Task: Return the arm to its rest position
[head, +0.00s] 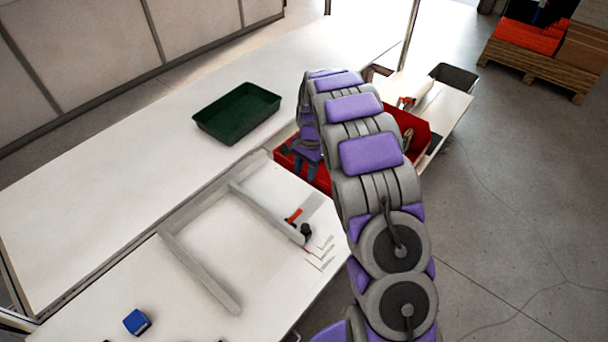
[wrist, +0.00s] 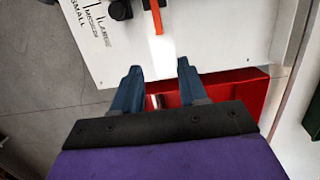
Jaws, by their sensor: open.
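My gripper (head: 306,170) hangs at the end of my grey and purple arm, over the red bin (head: 421,134) beside the white table. In the wrist view my gripper (wrist: 158,80) has its two blue fingers apart, with nothing between them. Part of the red bin (wrist: 232,87) shows below and beyond the fingers. My arm arches up and over in the head view and hides much of the bin.
A green tray (head: 237,113) lies on the long white table (head: 110,185). The nearer white board (head: 200,240) carries grey rails, an orange-red part (head: 294,216) and black knobs. A blue block (head: 137,322) sits near the front. A loaded pallet (head: 540,68) stands far right. Floor at right is clear.

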